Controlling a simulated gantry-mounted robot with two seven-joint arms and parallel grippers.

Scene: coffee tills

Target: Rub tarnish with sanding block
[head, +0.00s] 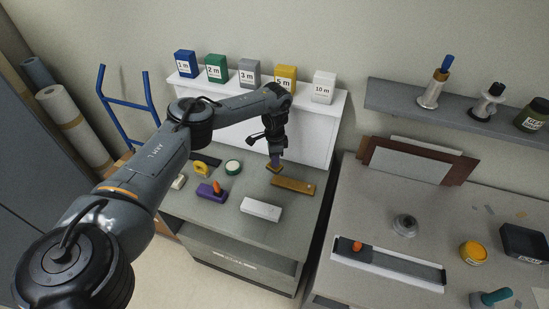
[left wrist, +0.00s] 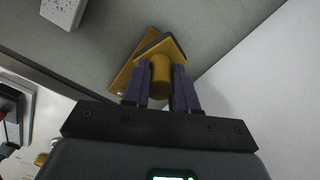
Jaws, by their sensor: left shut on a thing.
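My left gripper (head: 275,160) is shut on the knob of a yellow sanding block (left wrist: 160,76), with a purple finger on each side of it. The yellow block also shows in the head view (head: 274,168), just behind the left end of a brown, brass-like bar (head: 294,186). The bar lies on the grey worktop (head: 224,216). In the left wrist view part of the bar (left wrist: 124,74) shows beside and behind the block. I cannot tell whether the block touches it, and no tarnish can be made out. My right gripper is not in view.
A white block (head: 261,209) lies in front of the bar. A purple block with an orange knob (head: 208,193), a green-and-white roll (head: 232,167) and a yellow tape measure (head: 201,169) sit to the left. A white cabinet (head: 310,137) with several coloured boxes stands behind.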

